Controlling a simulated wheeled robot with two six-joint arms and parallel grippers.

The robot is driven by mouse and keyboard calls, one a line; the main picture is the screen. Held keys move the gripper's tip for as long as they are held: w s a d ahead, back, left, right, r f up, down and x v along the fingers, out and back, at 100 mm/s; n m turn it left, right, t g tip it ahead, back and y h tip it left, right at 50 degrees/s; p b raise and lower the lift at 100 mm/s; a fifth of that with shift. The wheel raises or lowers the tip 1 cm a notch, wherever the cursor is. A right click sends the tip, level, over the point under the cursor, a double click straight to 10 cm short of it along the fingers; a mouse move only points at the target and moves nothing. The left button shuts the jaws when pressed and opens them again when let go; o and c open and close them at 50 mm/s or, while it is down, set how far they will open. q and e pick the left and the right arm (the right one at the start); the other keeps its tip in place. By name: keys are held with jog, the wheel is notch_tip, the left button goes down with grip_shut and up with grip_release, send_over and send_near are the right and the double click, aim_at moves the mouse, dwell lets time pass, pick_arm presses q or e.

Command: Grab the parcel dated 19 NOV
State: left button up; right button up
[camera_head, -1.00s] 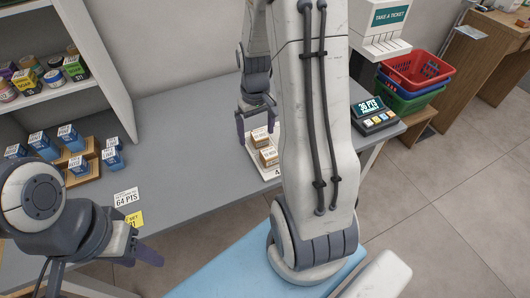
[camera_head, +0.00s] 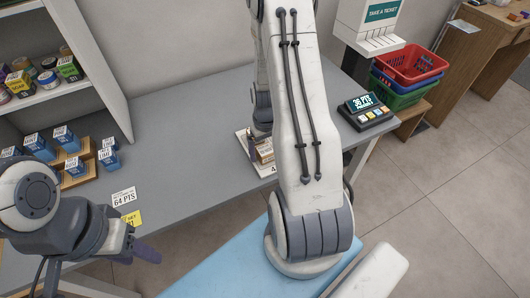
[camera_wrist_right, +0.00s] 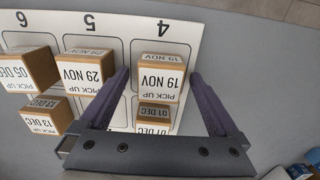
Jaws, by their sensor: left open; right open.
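The parcel marked 19 NOV (camera_wrist_right: 160,75) is a small brown box with a white label, upside down in the right wrist view. It stands in the space marked 4 on a white sheet (camera_wrist_right: 208,28). My right gripper (camera_wrist_right: 158,78) is open, with one purple finger on each side of this parcel; I cannot tell whether they touch it. In the head view my right arm hides most of the sheet, and a parcel (camera_head: 264,150) shows beside the arm. My left gripper (camera_head: 140,250) is open and empty at the counter's front left.
Parcels marked 29 NOV (camera_wrist_right: 90,70), 05 DEC (camera_wrist_right: 32,70), 13 DEC (camera_wrist_right: 42,117) and 01 DEC (camera_wrist_right: 153,115) stand close by. A points display (camera_head: 366,110) is on the counter's right end. Blue boxes (camera_head: 75,165) stand at the left.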

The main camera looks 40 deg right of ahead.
jog(key=shift+f, duration=0.2)
jog(key=c, duration=1.5)
jog(key=shift+r, duration=0.2)
